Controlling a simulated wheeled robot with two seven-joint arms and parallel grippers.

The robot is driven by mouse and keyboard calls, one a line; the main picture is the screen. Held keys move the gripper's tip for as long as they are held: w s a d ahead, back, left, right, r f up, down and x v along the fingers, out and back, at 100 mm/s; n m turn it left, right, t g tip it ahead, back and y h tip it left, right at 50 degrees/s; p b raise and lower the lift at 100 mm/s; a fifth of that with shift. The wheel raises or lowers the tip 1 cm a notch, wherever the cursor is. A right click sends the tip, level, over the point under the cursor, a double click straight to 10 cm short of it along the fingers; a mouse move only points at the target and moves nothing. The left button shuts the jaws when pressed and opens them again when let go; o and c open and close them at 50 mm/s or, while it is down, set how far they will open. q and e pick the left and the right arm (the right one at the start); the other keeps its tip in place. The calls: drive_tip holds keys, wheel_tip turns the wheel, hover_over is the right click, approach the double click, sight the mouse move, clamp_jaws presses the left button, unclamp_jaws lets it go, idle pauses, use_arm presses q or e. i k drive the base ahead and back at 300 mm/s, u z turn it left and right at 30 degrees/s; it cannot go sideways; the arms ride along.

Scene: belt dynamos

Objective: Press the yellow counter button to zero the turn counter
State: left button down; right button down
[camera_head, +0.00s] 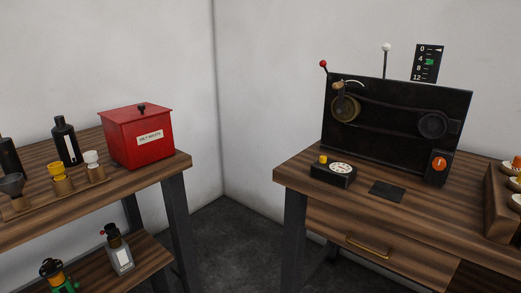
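The yellow counter button (323,159) stands up from the top left of a small black counter box (333,175) on the right table. The box has a round white dial (341,168) on its top; its reading is too small to tell. Behind it stands a black machine panel (395,125) with a brass pulley and crank (346,107) at the left, a dark pulley (432,124) at the right and a belt between them. Neither of my grippers is in view.
A black pad (386,191) lies beside the counter box. An orange switch (439,162) sits at the panel's lower right. A wooden rack (500,205) stands at the right edge. The left table holds a red oily-waste bin (137,137), bottles and small cups. A floor gap separates the tables.

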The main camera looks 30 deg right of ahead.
sight(322, 158)
drive_tip(key=u, duration=0.2)
drive_tip(key=i, duration=0.8)
drive_tip(key=z, duration=0.9)
drive_tip(key=i, duration=0.45)
drive_tip(key=z, duration=0.5)
